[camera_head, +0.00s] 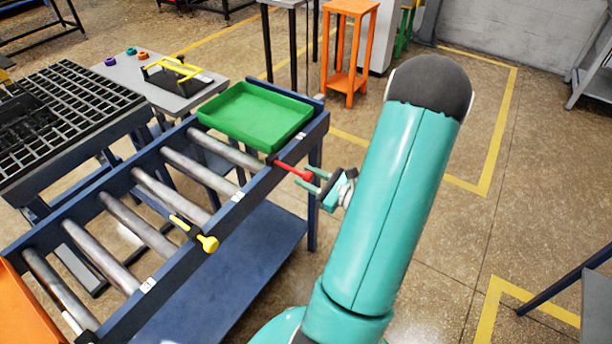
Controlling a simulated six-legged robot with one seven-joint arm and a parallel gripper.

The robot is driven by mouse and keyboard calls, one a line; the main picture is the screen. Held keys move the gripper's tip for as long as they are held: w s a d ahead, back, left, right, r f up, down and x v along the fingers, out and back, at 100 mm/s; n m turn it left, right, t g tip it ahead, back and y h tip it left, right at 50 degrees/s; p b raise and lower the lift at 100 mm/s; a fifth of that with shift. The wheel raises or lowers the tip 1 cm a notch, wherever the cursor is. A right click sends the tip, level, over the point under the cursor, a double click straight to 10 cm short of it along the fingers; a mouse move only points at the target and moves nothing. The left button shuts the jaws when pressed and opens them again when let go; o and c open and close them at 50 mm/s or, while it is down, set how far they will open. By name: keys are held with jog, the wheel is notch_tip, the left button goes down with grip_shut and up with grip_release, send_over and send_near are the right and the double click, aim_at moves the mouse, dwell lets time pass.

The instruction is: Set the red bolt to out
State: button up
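The red bolt (291,169) sticks out from the right side rail of the blue roller table, beside the green tray. Its round knob end points right, toward my gripper. My gripper (310,178) is at the knob, with one teal finger above it and one below it in the picture. The fingers are spread, and a small gap seems to show around the knob; I cannot tell whether either finger touches it. Part of the wrist is hidden behind my own arm.
The green tray (258,113) sits on the rollers at the far end. A yellow bolt (196,234) sticks out of the same rail nearer to me. An orange tray (22,312) is at the near left. An orange stand (346,50) is behind.

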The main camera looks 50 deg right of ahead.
jog(key=o, duration=0.3)
jog(key=shift+s, duration=0.25)
jog(key=shift+o, duration=0.2)
jog(key=shift+w, duration=0.2)
jog(key=s+d, duration=0.1)
jog(key=s, duration=1.2)
jog(key=shift+s, duration=0.4)
jog(key=w+a+r+n+g+y, duration=0.4)
jog(key=w+a+n+g, duration=0.3)
jog(key=a, duration=0.3)
jog(key=w+a+r+n+g+y, duration=0.4)
jog(key=a+n+g, duration=0.2)
jog(key=a+n, duration=0.45)
jog(key=a+r+n+h, duration=0.9)
jog(key=a+r+n, duration=0.2)
jog(key=a+n, duration=0.2)
jog(key=shift+a+r+n+t+h, duration=0.3)
jog(key=shift+a+r+n, duration=0.1)
jog(key=shift+n, duration=0.75)
